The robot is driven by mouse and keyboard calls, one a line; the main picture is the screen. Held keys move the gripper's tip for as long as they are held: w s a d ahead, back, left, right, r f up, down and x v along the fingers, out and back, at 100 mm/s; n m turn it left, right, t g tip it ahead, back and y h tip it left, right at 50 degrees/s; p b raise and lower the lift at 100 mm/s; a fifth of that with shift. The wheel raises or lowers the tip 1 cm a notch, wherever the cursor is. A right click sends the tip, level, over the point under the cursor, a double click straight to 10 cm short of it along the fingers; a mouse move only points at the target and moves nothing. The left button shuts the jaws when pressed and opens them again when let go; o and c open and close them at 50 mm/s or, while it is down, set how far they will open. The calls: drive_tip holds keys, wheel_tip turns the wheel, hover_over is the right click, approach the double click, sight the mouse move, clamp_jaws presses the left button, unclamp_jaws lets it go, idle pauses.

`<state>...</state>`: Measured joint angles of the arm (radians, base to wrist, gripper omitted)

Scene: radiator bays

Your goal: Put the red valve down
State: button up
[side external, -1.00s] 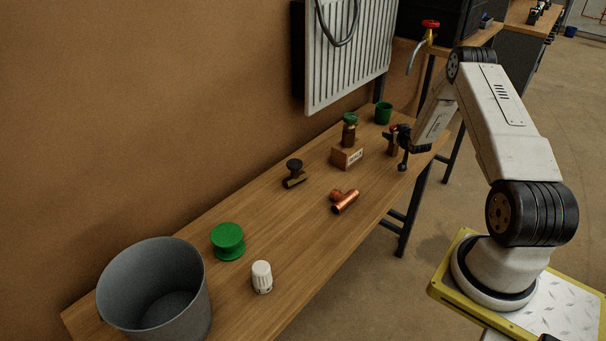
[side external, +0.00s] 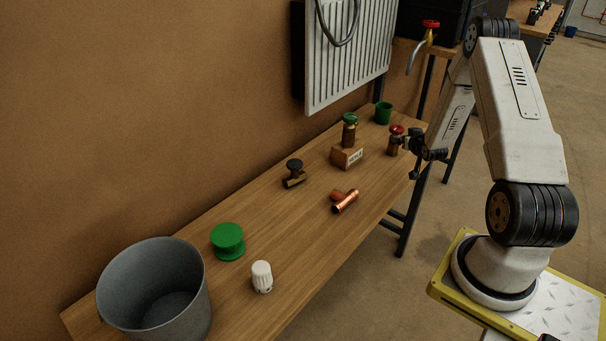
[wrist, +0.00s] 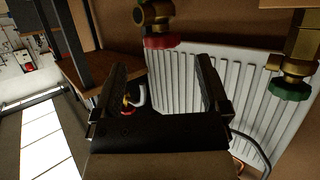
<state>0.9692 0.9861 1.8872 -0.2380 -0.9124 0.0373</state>
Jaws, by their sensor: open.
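The red valve (side external: 396,141), with a red handwheel on a brass body, stands upright on the wooden bench near its far right end. In the wrist view the red valve (wrist: 157,40) appears upside down, just beyond the fingertips. My gripper (side external: 410,145) is to the right of the valve, low over the bench edge. In the wrist view my gripper (wrist: 165,75) has its two fingers wide apart with nothing between them.
A green valve (side external: 349,130) stands on a labelled wooden block (side external: 345,157) left of the red valve. A green cup (side external: 383,113) stands behind. A dark-topped valve (side external: 294,172), copper tee (side external: 345,203), green spool (side external: 228,241), white knob (side external: 262,277) and grey bucket (side external: 205,300) lie further along.

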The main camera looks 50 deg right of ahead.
drive_tip(key=shift+v, duration=1.5)
drive_tip(key=w+a+r+n+g+y, duration=0.1)
drive_tip(key=w+a+r+n+y, duration=0.15)
drive_tip(key=a, duration=0.95)
drive_tip(key=w+a+r+n+g+y, duration=0.15)
drive_tip(key=w+a+r+y, duration=0.25)
drive_tip(key=a, duration=0.8)
drive_tip(key=s+a+r+n+g+y, duration=0.1)
drive_tip(key=s+a+r+n+g, duration=0.1)
drive_tip(key=s+a, duration=0.3)
drive_tip(key=s+a+r+n+g+y, duration=0.1)
drive_tip(key=s+a, duration=0.4)
drive_tip(key=a, duration=0.8)
drive_tip(key=shift+s+r+n+g+y, duration=0.35)
drive_tip(key=shift+n+g+y, duration=0.1)
drive_tip(key=shift+n+g, duration=0.3)
